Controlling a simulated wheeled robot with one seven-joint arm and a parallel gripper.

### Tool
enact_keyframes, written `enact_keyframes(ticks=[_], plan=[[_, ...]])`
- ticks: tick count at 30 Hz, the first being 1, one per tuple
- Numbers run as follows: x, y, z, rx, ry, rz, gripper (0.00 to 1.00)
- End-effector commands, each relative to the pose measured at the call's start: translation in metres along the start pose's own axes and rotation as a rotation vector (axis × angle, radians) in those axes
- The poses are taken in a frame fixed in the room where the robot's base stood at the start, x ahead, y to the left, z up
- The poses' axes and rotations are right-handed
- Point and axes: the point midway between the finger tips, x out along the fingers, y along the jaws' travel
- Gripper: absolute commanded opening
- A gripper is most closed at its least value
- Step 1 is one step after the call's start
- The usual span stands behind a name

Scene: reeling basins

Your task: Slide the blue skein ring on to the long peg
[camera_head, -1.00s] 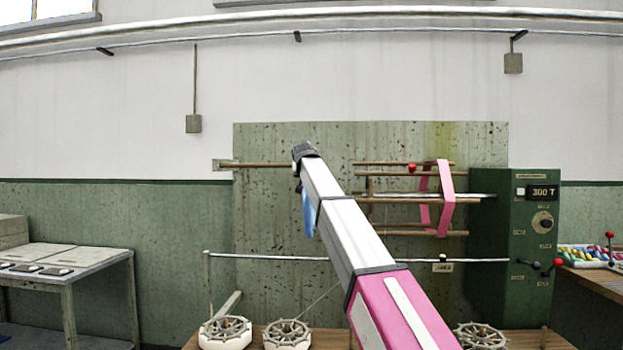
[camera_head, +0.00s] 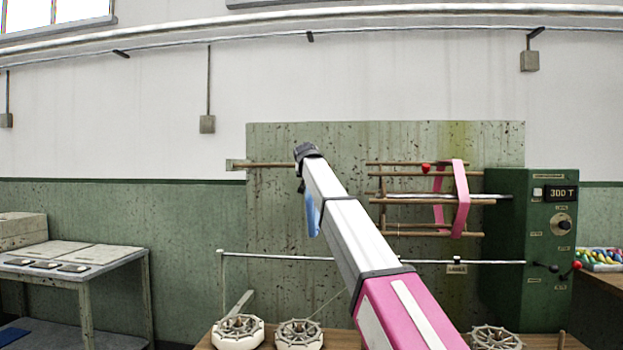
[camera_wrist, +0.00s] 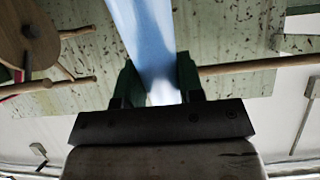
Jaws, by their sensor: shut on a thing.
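The blue skein ring (camera_head: 313,218) hangs below my gripper (camera_head: 304,150) in the head view, partly hidden behind my arm. In the wrist view my gripper (camera_wrist: 158,92) is shut on the light-blue ring (camera_wrist: 142,35), which fills the gap between the dark fingers. The long peg (camera_head: 272,165) is a thin wooden rod running level from its wall block (camera_head: 237,164) towards my gripper. In the wrist view the peg (camera_wrist: 240,66) reaches the right finger from the right. Its free end is hidden at the gripper, so I cannot tell whether it is inside the ring.
Right of my arm is a wooden reel (camera_head: 400,198) with a pink ring (camera_head: 461,200) around its bars. A green control box (camera_head: 535,230) stands beside it. A level rail (camera_head: 280,257) and white basins (camera_head: 238,331) are below. A table (camera_head: 85,262) is at left.

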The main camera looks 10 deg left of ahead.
Motion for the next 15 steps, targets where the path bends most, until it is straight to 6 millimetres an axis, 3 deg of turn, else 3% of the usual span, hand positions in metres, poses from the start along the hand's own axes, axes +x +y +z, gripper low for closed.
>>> enact_keyframes(ticks=[15], plan=[[0.000, -0.028, -0.001, 0.000, 0.000, 0.000, 0.05]])
